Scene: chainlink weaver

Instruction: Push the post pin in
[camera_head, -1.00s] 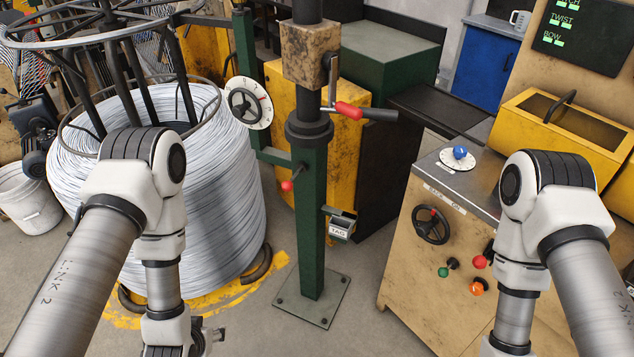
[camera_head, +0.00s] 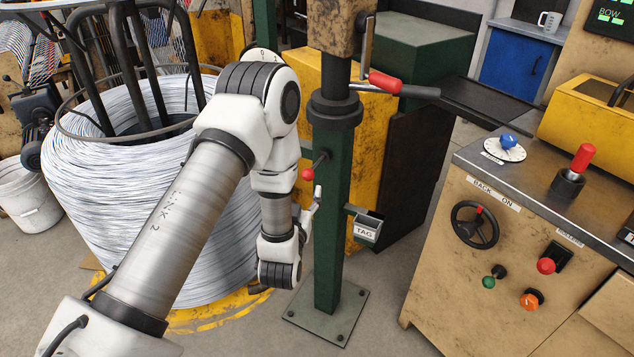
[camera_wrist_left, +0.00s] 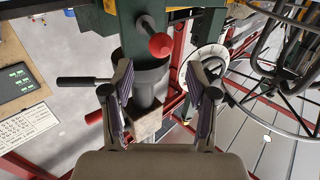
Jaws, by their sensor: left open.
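The post pin shows in the head view as a small red ball knob (camera_head: 307,174) on a short stem at the left side of the green post (camera_head: 331,230). In the left wrist view the red knob (camera_wrist_left: 160,46) is large and near, just beyond the fingertips and roughly between them. My left gripper (camera_head: 308,210) is just below the knob beside the post, partly hidden by my wrist. The left wrist view shows its two fingers (camera_wrist_left: 160,78) spread apart with nothing held. A gap to the knob cannot be judged exactly. My right gripper is out of view.
A red-handled crank (camera_head: 384,82) and black collar (camera_head: 335,108) sit higher on the post. A tag holder (camera_head: 366,228) sticks out lower right. The wire coil (camera_head: 110,170) stands close left; the control bench (camera_head: 470,270) is at right.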

